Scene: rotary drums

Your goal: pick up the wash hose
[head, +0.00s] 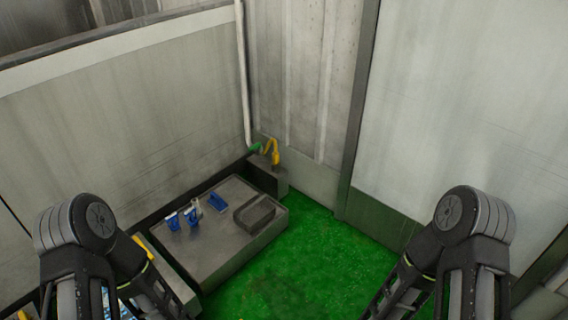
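A small curved yellow piece with a green end, which looks like the wash hose (275,153), is at the far corner, by a low grey block behind the table. It is small in the head view, and I cannot tell how it is held up or where the rest of it runs. Both my arms enter from the lower left and lower right and bend down out of the frame. Neither gripper shows, and neither arm's visible part is near the yellow piece.
A grey metal table (222,240) stands against the left wall, with several small blue items and a dark grey tray (255,214) on it. A white pipe (243,80) runs down the corner. The green floor (320,262) right of the table is clear.

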